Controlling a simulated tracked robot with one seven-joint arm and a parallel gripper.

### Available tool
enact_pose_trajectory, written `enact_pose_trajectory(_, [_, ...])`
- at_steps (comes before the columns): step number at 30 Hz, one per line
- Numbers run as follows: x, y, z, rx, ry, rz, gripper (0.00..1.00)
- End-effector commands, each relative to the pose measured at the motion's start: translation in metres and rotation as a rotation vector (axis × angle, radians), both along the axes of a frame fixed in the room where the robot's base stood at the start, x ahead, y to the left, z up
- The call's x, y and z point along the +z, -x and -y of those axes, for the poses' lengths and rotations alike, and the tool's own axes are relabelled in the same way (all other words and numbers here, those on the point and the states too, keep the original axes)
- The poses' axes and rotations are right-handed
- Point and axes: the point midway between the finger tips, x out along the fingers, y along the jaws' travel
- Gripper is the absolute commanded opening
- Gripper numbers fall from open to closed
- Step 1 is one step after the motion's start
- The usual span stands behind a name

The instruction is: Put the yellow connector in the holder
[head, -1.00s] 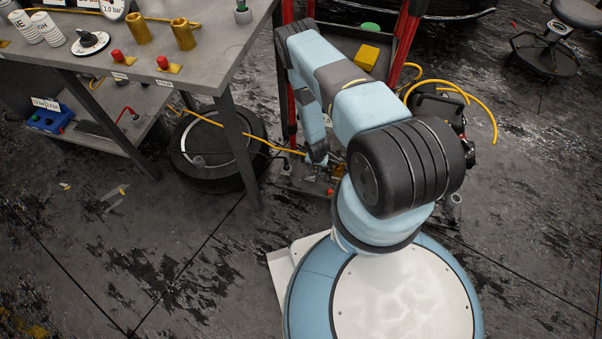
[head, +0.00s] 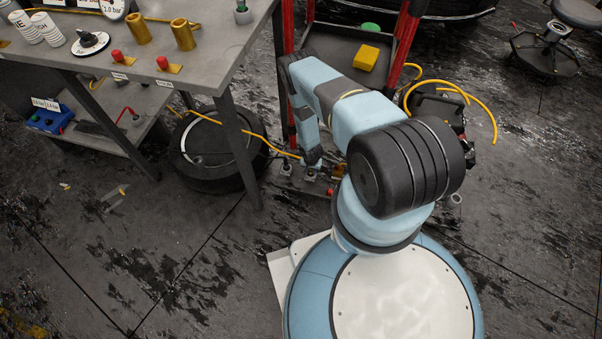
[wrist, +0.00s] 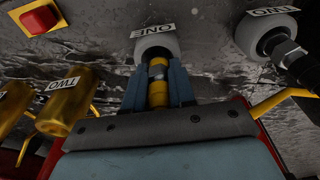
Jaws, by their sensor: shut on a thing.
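In the wrist view my gripper (wrist: 158,74) is shut on the yellow connector (wrist: 158,93), a yellow piece with a dark metal band between the two blue-grey fingers. Its far end points at a round grey holder (wrist: 158,47) labelled ONE and appears to meet it. I cannot tell how far it is inside. A second grey holder (wrist: 257,32), labelled TWO, is to the right, with a dark connector (wrist: 292,57) at it. In the head view my gripper (head: 312,158) is low beside the cart, and the connector is hidden there.
Gold cylinders (wrist: 67,112), one labelled TWO, and a red button (wrist: 38,20) are at the left in the wrist view. In the head view a yellow hose (head: 240,132) runs past the table leg (head: 238,150) and tire (head: 200,165). Open floor is at lower left.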

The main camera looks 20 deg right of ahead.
Motion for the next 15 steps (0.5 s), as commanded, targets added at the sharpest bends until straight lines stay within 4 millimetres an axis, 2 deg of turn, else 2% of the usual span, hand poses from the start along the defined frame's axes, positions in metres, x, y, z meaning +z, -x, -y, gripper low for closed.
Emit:
enact_pose_trajectory(4, [-0.0014, 0.0001, 0.0001, 0.0, 0.0, 0.0, 0.0])
enact_pose_trajectory(5, [-0.0014, 0.0001, 0.0001, 0.0, 0.0, 0.0, 0.26])
enact_pose_trajectory(12, [-0.0011, 0.0002, 0.0002, 0.0, 0.0, 0.0, 0.49])
enact_pose_trajectory(15, [-0.0011, 0.0003, 0.0002, 0.0, 0.0, 0.0, 0.5])
